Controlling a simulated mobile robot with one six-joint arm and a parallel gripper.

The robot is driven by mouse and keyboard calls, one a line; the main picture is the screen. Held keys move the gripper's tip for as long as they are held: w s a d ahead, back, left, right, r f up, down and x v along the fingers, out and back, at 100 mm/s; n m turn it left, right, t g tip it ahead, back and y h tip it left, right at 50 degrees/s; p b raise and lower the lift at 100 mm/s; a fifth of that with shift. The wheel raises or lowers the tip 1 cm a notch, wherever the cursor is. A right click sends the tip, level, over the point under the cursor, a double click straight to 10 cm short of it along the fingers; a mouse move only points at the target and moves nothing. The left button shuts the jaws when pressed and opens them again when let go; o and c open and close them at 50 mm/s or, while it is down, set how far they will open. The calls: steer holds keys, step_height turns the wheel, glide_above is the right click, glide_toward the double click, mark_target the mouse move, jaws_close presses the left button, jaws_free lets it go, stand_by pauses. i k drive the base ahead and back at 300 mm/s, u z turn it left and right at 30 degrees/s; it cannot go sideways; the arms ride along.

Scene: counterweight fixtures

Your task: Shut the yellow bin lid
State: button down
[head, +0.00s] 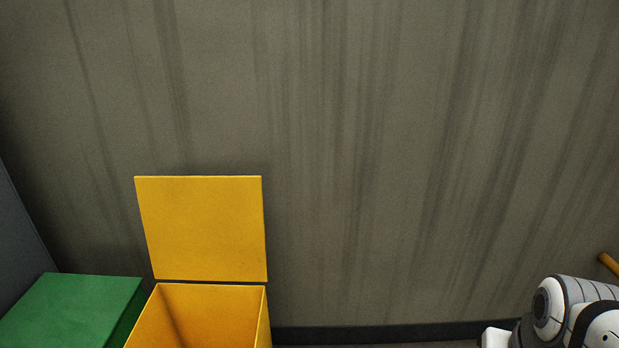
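The yellow bin (264,322) stands at the bottom left of centre in the head view, its upper part showing and its base cut off by the frame. Its yellow lid (203,229) is open and stands upright at the back of the bin, in front of the wall. Part of the bin's inside shows and looks empty as far as I can see. My arm's white and grey links show at the bottom right, well apart from the bin. My gripper is not in view.
A green box or bin with a flat closed top (78,305) stands left of the yellow bin. A streaked grey wall (400,150) rises behind, with a dark skirting (375,333) at its foot. An orange-brown bar end (608,263) shows at the right edge.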

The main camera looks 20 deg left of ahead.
mark_target(196, 227)
steer(key=u, duration=0.4)
steer(key=i, duration=0.75)
steer(key=u, duration=0.4)
steer(key=k, duration=0.9)
steer(key=u, duration=0.15)
steer(key=i, duration=0.9)
steer(key=z, duration=0.05)
